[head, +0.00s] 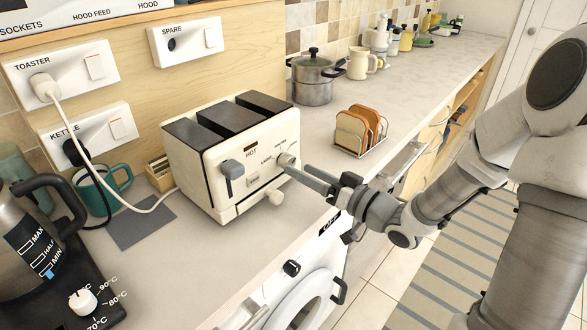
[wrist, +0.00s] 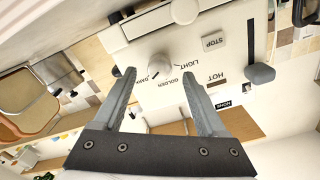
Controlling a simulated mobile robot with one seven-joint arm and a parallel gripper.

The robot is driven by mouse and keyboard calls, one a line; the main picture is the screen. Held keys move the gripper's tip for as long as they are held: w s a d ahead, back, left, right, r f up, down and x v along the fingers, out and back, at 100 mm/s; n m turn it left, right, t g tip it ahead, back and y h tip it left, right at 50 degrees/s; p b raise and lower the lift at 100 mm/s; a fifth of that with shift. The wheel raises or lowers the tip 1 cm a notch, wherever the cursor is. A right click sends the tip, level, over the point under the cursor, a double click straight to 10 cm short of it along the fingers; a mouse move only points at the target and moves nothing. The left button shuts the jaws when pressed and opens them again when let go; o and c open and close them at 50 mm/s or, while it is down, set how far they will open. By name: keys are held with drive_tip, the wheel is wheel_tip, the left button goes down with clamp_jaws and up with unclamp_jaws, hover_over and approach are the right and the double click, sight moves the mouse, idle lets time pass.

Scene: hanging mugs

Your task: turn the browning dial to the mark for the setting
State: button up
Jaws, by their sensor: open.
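A cream toaster (head: 222,165) with dark slots on top stands on the counter. Its round browning dial (head: 287,160) is at the right of its front face. The dial also shows in the wrist view (wrist: 160,66), with the words LIGHT, GOLDEN and DARK around it. A dark line shows at the dial's edge, but I cannot tell the exact setting. My gripper (wrist: 158,75) is open and empty. Its fingertips point at the toaster front, one on each side of the dial as seen from the wrist; I cannot tell whether they touch it.
The toaster's grey lever (head: 233,170) and a cream knob (head: 276,197) low on its front are close by. A toast rack (head: 360,132) stands to the right, with a pot (head: 314,78) behind. A kettle (head: 35,235) and teal mug (head: 95,190) are left.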

sight(286, 161)
drive_tip(key=shift+x, duration=1.85)
clamp_jaws()
